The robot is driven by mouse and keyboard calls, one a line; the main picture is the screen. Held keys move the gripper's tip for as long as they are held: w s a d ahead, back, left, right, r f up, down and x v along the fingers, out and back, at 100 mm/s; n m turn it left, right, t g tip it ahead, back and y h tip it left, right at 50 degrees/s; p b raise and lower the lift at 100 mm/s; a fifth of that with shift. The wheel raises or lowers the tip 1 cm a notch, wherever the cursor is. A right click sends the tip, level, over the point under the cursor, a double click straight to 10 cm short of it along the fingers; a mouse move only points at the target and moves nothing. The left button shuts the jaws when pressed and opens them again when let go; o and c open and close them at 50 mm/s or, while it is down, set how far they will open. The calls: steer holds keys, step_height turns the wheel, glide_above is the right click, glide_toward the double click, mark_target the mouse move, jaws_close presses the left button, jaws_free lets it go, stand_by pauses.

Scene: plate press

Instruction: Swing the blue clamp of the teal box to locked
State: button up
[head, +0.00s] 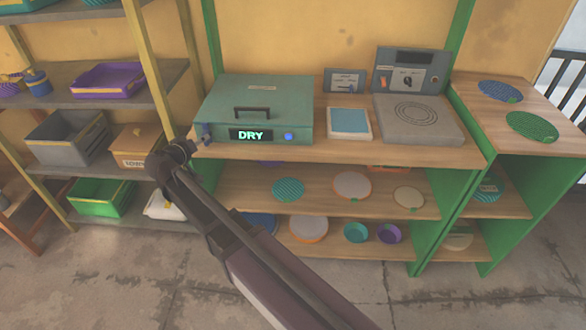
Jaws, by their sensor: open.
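The teal box (258,98) stands on the left of the wooden bench top in the head view, its lid down and a dark handle on top. Its front has a lit display reading DRY and a blue button (288,136). The blue clamp (206,132) is a small dark-blue part at the box's left front corner. It is too small to tell its exact angle. My gripper (188,148) is open, just left of and below the clamp. The fingers are small and dark, and I cannot tell whether they touch the clamp.
Right of the box are a light-blue pad (348,121) and a grey press plate (418,118) with a control panel (410,70) behind it. Shelves below hold several round plates. The left rack (165,75) with trays and bins stands close to my arm. The floor in front is clear.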

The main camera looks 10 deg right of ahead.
steer(key=p+v, duration=0.3)
steer(key=v, duration=0.8)
steer(key=s+d+f+g+p, duration=0.1)
steer(key=s+d+f+g, duration=0.1)
steer(key=d, duration=0.8)
steer(key=s+d+f+g+y+p, duration=0.1)
steer(key=d+g, duration=0.4)
steer(key=d, duration=0.5)
steer(key=s+d+f+g+p, duration=0.2)
steer(key=s+d+g+p, duration=0.1)
steer(key=d, duration=0.7)
steer(key=shift+d+f+n+g+y, duration=0.3)
steer(key=shift+d+f+g, duration=0.05)
steer(key=shift+d+g, duration=0.05)
